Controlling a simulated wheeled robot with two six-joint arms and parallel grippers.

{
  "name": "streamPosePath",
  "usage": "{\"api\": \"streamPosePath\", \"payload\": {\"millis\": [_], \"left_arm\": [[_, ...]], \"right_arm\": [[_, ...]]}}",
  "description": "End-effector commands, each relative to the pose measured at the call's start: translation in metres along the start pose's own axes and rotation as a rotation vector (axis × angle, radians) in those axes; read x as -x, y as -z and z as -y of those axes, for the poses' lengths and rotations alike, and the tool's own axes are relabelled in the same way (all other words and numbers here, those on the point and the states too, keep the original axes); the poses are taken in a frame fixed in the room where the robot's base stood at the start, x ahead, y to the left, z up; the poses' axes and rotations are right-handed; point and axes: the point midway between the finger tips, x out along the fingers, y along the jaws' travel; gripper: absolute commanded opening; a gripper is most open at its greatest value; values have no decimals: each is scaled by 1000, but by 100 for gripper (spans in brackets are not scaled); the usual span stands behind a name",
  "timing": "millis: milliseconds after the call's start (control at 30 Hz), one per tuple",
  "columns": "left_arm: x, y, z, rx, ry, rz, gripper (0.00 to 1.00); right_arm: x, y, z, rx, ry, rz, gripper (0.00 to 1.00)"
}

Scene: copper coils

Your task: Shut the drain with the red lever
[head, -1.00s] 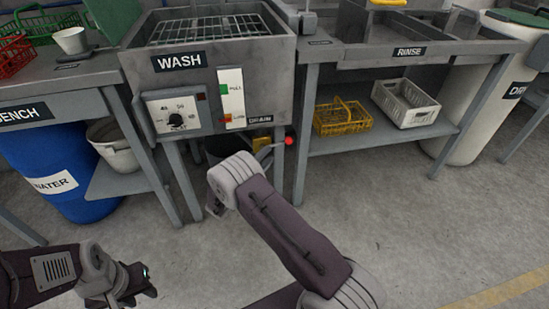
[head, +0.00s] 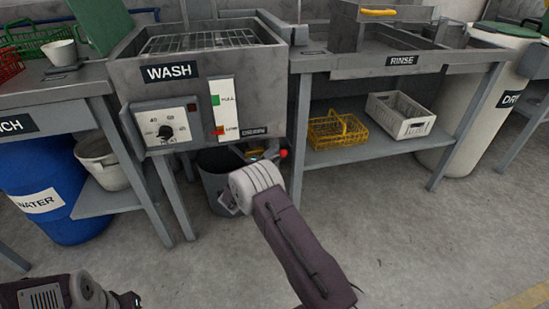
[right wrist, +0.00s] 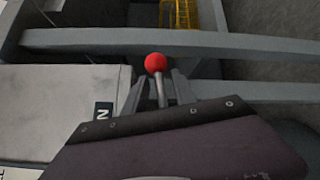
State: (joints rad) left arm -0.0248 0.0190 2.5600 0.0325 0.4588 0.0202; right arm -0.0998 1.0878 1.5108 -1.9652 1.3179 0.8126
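The drain lever, with a red ball knob (head: 283,153), sticks out under the DRAIN label (head: 254,131) at the lower right of the grey wash basin (head: 274,85). In the right wrist view the red ball (right wrist: 155,63) tops a thin grey rod. My right gripper (right wrist: 161,86) has its two fingers apart, one on each side of the rod, just below the ball; I see no clear grip on it. In the head view my right arm partly hides this spot. My left gripper (head: 130,300) is low at the left edge, cut off by the frame, far from the lever.
A dark bucket (head: 214,188) stands beneath the basin. A table leg (head: 299,165) is close beside the lever. A yellow basket (head: 330,142) and a white crate (head: 403,128) sit on the shelf to the right. The floor in front is clear.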

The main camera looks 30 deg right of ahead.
Motion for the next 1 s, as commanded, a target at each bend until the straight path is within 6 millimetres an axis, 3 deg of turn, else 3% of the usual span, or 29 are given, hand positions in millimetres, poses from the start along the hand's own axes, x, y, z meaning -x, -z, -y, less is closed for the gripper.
{"api": "streamPosePath", "payload": {"millis": [33,100,133,1000], "left_arm": [[0,0,0,0,0,0,36],[0,0,0,0,0,0,36],[0,0,0,0,0,0,36],[0,0,0,0,0,0,36]], "right_arm": [[0,0,0,0,0,0,21],[0,0,0,0,0,0,2],[0,0,0,0,0,0,0],[0,-2,2,1,3,8,0]]}}
